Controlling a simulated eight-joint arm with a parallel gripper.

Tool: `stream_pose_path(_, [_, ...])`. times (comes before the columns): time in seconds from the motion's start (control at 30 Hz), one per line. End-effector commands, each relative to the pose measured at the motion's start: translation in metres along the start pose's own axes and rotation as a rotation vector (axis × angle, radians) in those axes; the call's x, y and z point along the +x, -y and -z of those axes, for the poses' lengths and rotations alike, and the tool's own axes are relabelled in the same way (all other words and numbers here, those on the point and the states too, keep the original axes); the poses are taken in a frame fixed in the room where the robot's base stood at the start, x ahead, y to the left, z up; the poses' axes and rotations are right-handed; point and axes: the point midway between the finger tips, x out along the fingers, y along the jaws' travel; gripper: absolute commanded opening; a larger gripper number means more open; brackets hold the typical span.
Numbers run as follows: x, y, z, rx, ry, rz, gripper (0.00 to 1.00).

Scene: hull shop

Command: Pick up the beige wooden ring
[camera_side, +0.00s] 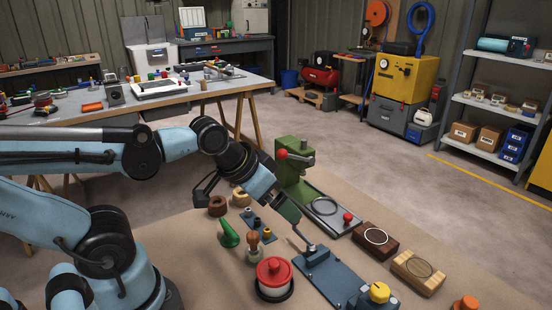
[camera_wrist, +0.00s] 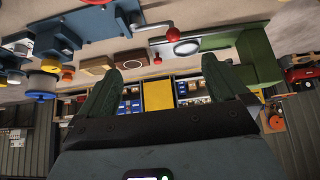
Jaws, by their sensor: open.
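The beige wooden ring (camera_side: 240,197) lies on the tan work surface in the side view, behind the green cone and right beside a dark brown ring (camera_side: 217,205). I cannot make it out in the wrist view. My gripper (camera_side: 291,213) is to the right of the ring and nearer the camera, apart from it, above the area by the blue lever fixture. In the wrist view, my gripper (camera_wrist: 163,75) has its two green fingers spread wide with nothing between them. Its fingers look out over fixtures and distant shelves.
A green press (camera_side: 293,160) stands behind my gripper. A blue plate fixture with a lever (camera_side: 335,280) is in front. A red-topped pot (camera_side: 274,272), a bulb-like piece (camera_side: 253,242) and a green cone (camera_side: 228,234) stand near the ring. Brown (camera_side: 375,241) and pale (camera_side: 418,272) blocks lie right.

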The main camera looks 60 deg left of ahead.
Motion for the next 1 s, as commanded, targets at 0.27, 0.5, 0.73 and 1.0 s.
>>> stream_pose_path(0.27, [0.0,0.0,0.0,0.0,0.0,0.0,1.0])
stream_pose_path(0.5, [0.0,0.0,0.0,0.0,0.0,0.0,0.94])
stream_pose_path(0.73, [0.0,0.0,0.0,0.0,0.0,0.0,0.83])
stream_pose_path(1.0, [0.0,0.012,0.008,0.018,0.039,0.022,0.83])
